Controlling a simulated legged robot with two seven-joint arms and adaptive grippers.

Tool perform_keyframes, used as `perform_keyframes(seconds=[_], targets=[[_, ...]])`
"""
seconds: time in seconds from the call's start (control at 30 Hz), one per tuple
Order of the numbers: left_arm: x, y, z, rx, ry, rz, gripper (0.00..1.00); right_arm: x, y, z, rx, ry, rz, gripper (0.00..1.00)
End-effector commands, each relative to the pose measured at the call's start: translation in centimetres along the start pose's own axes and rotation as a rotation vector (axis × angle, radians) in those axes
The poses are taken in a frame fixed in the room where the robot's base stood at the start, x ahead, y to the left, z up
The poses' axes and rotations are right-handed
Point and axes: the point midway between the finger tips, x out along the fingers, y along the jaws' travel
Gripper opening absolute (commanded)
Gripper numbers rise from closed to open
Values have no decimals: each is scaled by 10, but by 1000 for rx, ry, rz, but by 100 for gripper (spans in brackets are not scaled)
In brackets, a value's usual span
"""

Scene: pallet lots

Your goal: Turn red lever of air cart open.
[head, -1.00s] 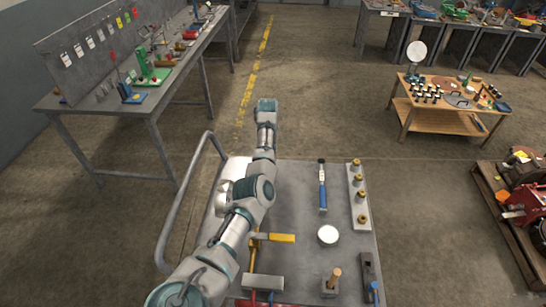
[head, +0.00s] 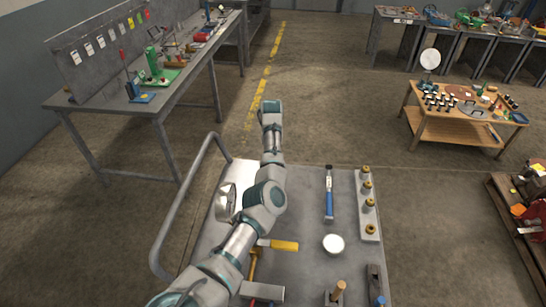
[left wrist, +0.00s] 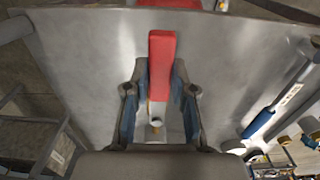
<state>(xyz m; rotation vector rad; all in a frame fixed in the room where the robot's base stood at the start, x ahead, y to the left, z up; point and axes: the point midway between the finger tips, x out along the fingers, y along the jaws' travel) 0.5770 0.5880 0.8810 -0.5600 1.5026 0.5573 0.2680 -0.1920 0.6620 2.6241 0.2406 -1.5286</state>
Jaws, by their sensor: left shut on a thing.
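In the left wrist view, the red lever (left wrist: 162,50) stands out against a grey metal panel, with a small metal fitting (left wrist: 155,122) below it. My left gripper (left wrist: 160,92) has one finger on each side of the lever and is shut on it. In the head view my left arm reaches over the grey cart (head: 300,215) from lower left; its gripper and the red lever are hidden there. My right gripper shows in neither current view.
A bench (head: 170,80) stands left, a wooden table (head: 450,130) right. Open floor lies beyond the cart.

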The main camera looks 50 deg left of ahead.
Motion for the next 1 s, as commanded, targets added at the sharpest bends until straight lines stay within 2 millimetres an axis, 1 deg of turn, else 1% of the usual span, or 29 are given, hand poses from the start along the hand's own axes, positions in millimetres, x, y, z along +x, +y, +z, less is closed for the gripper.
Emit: perform_keyframes(seconds=[0.03,0.07,0.1,0.13,0.17,0.43,0.57,0.67,0.93,1.0], targets=[[-6,2,4,-8,-20,-2,0,0,0,-1,0,1,0,44],[-6,2,4,-8,-20,-2,27,0,0,-1,0,1,0,44],[-6,2,4,-8,-20,-1,37,0,0,-1,0,1,0,44],[-6,2,4,-7,-19,-1,45,0,0,-1,0,1,0,44],[-6,2,3,-7,-18,-1,50,0,0,-1,0,1,0,44],[-3,1,2,-3,-10,0,50,0,0,0,1,-1,0,44],[-10,0,1,-3,-9,0,50,-1,1,1,1,0,0,44],[-26,0,2,-3,-12,-2,50,-1,1,1,1,1,0,44],[-92,0,4,-1,-12,-7,50,-1,1,1,1,1,0,44],[-101,1,4,-6,-8,-8,50,-1,1,1,1,1,0,44]])
